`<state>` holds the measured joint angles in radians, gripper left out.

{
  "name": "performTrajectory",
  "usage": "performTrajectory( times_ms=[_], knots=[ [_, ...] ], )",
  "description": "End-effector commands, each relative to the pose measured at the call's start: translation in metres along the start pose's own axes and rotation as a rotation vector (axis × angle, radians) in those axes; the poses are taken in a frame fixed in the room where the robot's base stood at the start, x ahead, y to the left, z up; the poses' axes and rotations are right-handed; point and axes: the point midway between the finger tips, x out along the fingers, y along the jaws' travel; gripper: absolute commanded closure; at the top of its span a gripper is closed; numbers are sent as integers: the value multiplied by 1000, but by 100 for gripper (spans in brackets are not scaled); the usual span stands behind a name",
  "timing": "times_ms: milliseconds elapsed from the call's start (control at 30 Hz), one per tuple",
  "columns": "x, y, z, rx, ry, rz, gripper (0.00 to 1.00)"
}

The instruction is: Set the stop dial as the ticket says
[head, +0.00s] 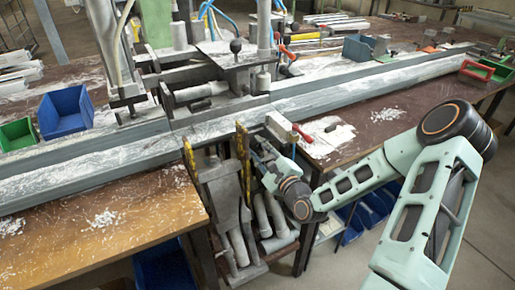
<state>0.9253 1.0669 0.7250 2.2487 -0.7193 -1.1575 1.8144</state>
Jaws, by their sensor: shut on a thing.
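My gripper (256,143) reaches in from the right and is at the front of the clamp bench, just left of a pale box (281,127) with a red-ended lever (302,133). It is shut on a small part there, which looks to be the stop dial. The fingers and wrist hide nearly all of that part, and its setting cannot be read. I cannot make out the ticket in this view.
Long grey profile rails (370,86) cross the bench through the clamp. Yellow-black striped posts (243,150) stand close left of my gripper. A blue bin (65,111) and a green bin (17,134) sit at left. White chips litter the brown tabletop (130,215).

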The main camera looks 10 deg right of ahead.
Motion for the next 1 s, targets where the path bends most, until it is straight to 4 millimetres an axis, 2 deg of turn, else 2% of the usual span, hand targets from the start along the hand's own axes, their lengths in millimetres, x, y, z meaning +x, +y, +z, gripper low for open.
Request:
performTrajectory(
  times_ms=[33,67,100,467,567,800,1000],
  knots=[
    [1,-1,2,-2,-4,-3,98],
    [1,-1,2,-2,-4,-3,70],
    [1,-1,2,-2,-4,-3,66],
    [-5,-1,0,-1,0,-1,66],
    [-18,-1,-1,0,2,-1,66],
    [-69,-1,-1,0,3,-2,66],
    [-104,-1,0,-1,1,-2,66]
  ],
)
